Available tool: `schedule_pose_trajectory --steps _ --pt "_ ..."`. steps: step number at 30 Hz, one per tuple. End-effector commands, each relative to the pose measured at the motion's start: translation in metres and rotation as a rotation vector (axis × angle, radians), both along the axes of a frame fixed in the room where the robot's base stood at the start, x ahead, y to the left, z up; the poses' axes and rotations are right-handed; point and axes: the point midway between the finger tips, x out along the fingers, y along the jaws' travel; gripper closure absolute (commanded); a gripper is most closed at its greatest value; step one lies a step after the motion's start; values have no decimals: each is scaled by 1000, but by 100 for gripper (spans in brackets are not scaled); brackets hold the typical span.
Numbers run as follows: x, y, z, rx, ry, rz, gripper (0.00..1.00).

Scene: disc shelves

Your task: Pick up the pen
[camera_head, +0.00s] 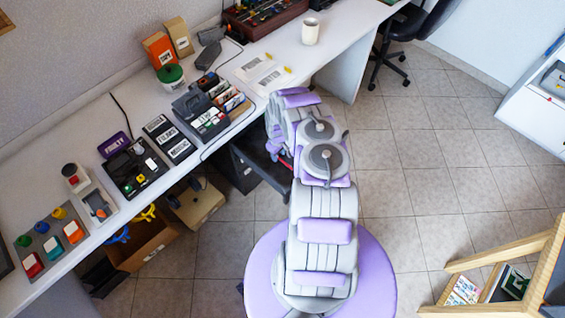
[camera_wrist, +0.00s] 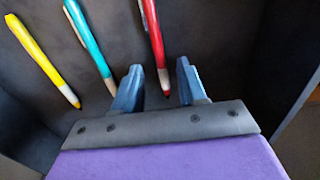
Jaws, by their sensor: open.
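In the wrist view a red pen (camera_wrist: 154,38) lies with its tip pointing down toward my gripper (camera_wrist: 159,66). The gripper is open, with one blue finger on each side of the pen's tip end. The pen appears between the fingers; I cannot tell how far it is from them in depth. A teal pen (camera_wrist: 88,38) lies to the left, outside the fingers, and a yellow pen (camera_wrist: 42,58) lies farther left. In the head view the gripper and these pens are hidden behind my own arm or the desk.
The pens lie on a dark surface with dark walls around it. In the head view a long white desk (camera_head: 330,52) holds several devices and boxes. An open cardboard box (camera_head: 145,243) stands below it. Tiled floor (camera_head: 400,180) is clear right of my arm.

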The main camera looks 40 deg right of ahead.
Motion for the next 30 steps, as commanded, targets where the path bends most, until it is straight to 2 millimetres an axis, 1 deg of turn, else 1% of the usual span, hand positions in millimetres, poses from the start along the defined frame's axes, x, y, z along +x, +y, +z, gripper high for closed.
schedule_pose_trajectory --steps 1,2,9,21,22,30 --pt "0 0 -6 -1 -1 0 59" --pt "0 0 -8 -2 -1 0 59" --pt "0 1 -7 -4 0 1 60" --pt "0 -1 -8 -1 0 0 98" --pt "0 -1 -8 -1 0 0 100" --pt "0 0 -7 -2 1 1 100"
